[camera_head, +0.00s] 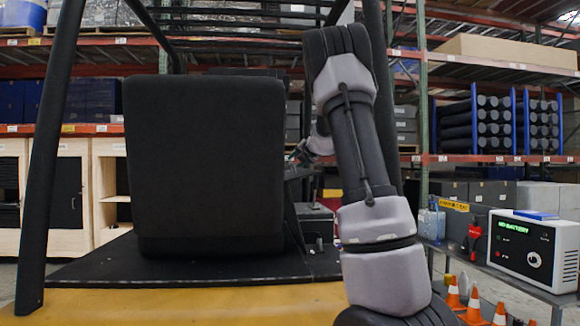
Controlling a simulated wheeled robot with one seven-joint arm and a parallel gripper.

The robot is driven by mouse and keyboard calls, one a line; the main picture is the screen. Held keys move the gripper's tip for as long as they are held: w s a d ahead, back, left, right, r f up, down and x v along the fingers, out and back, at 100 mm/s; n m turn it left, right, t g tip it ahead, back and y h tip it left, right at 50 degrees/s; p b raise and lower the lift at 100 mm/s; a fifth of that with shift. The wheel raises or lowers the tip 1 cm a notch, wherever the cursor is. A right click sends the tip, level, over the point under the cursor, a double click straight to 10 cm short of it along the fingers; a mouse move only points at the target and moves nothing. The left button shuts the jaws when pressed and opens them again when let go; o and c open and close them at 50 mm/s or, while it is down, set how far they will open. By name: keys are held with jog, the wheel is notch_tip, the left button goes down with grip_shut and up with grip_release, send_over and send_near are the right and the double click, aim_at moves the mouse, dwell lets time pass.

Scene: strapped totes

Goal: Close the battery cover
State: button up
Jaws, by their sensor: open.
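A large black padded seat-like panel (203,165) stands upright in the middle of the vehicle. It rises from a flat black deck (95,270) above a yellow body (190,302). I cannot tell which of these black parts is the battery cover, or how far it is open. My arm comes up at the right, bends near the top and reaches down behind itself. My gripper (298,160) is small and dark, just right of the panel's right edge. It is open; its fingertips are hard to make out, and I cannot tell whether it touches anything.
Black frame posts stand at the left (52,150) and right of the vehicle. A charger (534,250) reading "NO BATTERY" sits on a grey table (500,279) at the right, with orange cones (474,305) below. Shelving with boxes fills the background.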

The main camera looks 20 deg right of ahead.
jog(key=x, duration=0.6)
jog(key=shift+w, duration=0.1)
grip_shut()
dwell(1.3)
